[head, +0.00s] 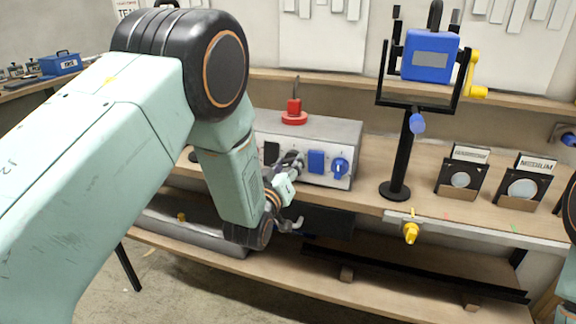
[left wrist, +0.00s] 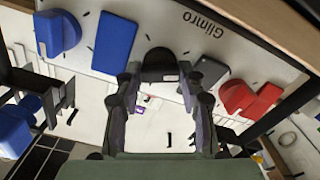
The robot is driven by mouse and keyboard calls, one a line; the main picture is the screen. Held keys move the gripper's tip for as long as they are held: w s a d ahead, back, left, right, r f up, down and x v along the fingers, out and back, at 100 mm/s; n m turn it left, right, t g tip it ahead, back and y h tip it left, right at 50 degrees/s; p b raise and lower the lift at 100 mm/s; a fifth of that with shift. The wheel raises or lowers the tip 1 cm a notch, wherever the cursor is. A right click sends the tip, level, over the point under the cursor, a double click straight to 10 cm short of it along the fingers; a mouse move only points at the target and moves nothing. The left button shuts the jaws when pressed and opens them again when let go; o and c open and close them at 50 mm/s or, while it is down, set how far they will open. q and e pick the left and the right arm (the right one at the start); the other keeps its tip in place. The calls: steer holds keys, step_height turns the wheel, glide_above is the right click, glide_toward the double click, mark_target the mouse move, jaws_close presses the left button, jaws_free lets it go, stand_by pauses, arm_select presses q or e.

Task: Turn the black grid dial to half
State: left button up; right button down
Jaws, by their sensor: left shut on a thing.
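The grey control box (head: 335,133) stands on the workbench, with a row of dials and plates on its front. In the left wrist view its face carries the word "Glimro" and the black dial (left wrist: 159,64). My left gripper (head: 291,163) is at the front of the box. In the left wrist view the fingers of the left gripper (left wrist: 160,80) stand on both sides of the black dial and are shut on it. A black plate (left wrist: 205,72) lies just beside the dial. In the head view the gripper mostly hides the dial, so its setting cannot be read. My right gripper is out of view.
A blue dial (head: 339,168) and blue plate (head: 316,161) are right of the gripper. A red dial (left wrist: 250,97) shows in the wrist view. A red knob (head: 294,113) tops the box. A black stand (head: 404,160) carries a blue cranked box (head: 430,58).

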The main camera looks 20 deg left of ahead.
arm_select(q)
steer(key=m, duration=0.7)
steer(key=m+b, duration=0.1)
steer(key=m, duration=0.6)
steer(key=m+b, duration=0.1)
steer(key=m, duration=0.7)
steer(key=shift+f, duration=0.25)
steer(key=shift+m, duration=0.3)
steer(key=o, duration=1.2)
steer(key=shift+a+r, duration=0.1)
steer(key=shift+c, duration=0.2)
steer(key=shift+r, duration=0.1)
steer(key=shift+s, duration=0.1)
steer(key=s, duration=1.1)
steer(key=shift+s, duration=0.4)
